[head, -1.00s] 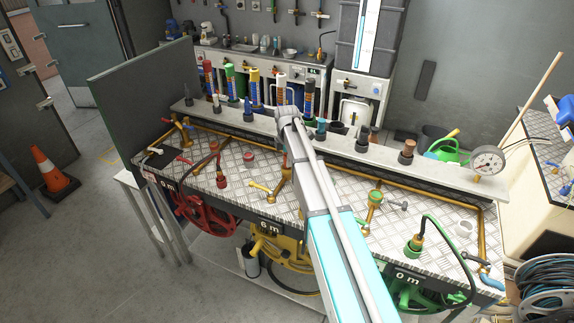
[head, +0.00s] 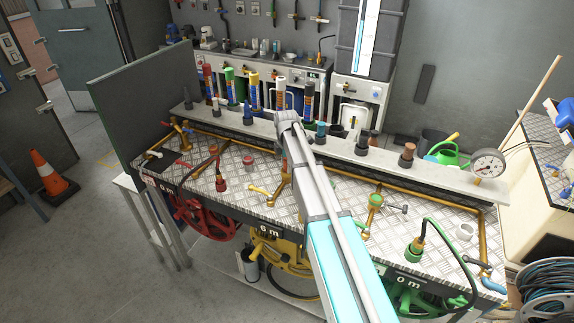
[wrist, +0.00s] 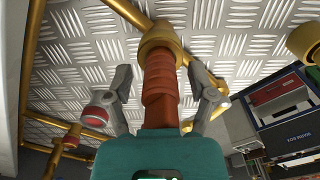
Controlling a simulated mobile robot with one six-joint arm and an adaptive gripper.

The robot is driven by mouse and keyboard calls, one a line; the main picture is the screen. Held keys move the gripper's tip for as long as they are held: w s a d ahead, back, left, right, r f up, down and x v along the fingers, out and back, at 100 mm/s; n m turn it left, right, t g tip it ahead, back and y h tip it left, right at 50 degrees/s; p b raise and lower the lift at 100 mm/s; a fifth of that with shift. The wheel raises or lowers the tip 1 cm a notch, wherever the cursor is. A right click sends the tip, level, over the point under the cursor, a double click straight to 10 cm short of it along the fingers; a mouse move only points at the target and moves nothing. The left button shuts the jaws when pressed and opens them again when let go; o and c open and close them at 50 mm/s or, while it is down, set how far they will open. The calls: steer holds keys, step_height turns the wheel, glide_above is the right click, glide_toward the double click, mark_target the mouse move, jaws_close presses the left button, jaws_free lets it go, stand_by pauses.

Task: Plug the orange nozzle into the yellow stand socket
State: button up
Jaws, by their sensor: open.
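The orange nozzle (wrist: 160,95) shows in the middle of the wrist view, ribbed and orange-brown. Its far end meets a brass-yellow collar (wrist: 160,40), which looks like the yellow stand socket. I cannot tell how deep the nozzle sits in it. My gripper (wrist: 160,75) is open, with one finger on each side of the nozzle and visible gaps between fingers and nozzle. The yellow reel (head: 277,253), marked 6 m, is partly hidden below the bench edge.
A red reel (head: 200,215) and a green reel (head: 408,298) hang under the metal bench. Brass pipes (head: 425,188) run along its back. Several coloured nozzles stand on the rear shelf (head: 350,155). A green-topped valve (head: 376,200) stands right of my arm.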

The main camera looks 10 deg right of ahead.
steer(key=shift+r, duration=0.25)
step_height(320, 180, up, 12)
steer(key=p, duration=1.2)
steer(key=shift+f, duration=0.1)
stand_by(0.7)
steer(key=s+m, duration=1.9)
steer(key=s, duration=1)
steer(key=shift+m, duration=0.4)
step_height(320, 180, down, 8)
steer(key=b, duration=0.7)
steer(key=shift+r, duration=0.2)
